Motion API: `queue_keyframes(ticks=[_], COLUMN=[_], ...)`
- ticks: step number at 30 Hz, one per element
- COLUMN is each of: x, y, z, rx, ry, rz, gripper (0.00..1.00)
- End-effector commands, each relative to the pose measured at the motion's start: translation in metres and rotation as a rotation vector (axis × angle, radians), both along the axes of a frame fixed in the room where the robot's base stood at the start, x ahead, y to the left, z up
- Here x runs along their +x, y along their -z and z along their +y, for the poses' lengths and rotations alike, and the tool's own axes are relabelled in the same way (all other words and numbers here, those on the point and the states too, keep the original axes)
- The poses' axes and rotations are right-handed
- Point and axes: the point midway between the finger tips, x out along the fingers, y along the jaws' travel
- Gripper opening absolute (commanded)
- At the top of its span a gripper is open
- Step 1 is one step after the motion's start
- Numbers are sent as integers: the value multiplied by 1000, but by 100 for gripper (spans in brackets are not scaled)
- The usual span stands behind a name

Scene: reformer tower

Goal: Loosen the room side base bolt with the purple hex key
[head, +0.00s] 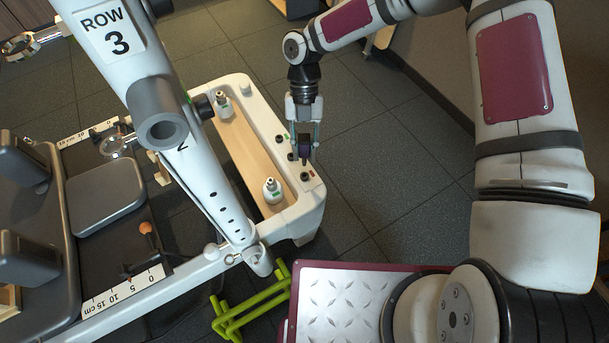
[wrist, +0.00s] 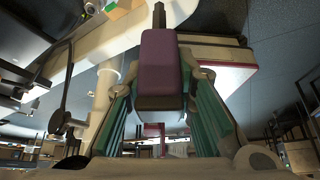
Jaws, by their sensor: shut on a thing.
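My gripper (head: 303,128) points down over the right end of the white reformer frame (head: 313,200). It is shut on the purple hex key (head: 305,151), whose dark shank points down towards the frame end. In the wrist view the purple handle (wrist: 160,65) sits between the green-lined fingers, with the dark shank (wrist: 159,16) beyond it. Dark bolt heads show on the frame end: one at the back (head: 279,139), one beside the key (head: 291,156) and one nearer the front (head: 304,176). I cannot tell which is the room side base bolt, or whether the key touches one.
The white tower post with the ROW 3 label (head: 113,38) slants down left of the gripper. A lime-green stand (head: 250,308) is below. Open floor lies to the right.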

Motion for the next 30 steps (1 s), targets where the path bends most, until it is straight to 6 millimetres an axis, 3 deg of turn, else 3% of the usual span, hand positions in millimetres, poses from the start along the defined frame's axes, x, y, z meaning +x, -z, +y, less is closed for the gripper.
queue_keyframes(ticks=[9, 21, 30], x=[0, 1, 3], y=[-2, -1, -2], z=[4, 5, 8], rx=[-1, -1, -2], ry=[463, 537, 953], rz=[1, 1, 1], gripper=[0, 0, 0])
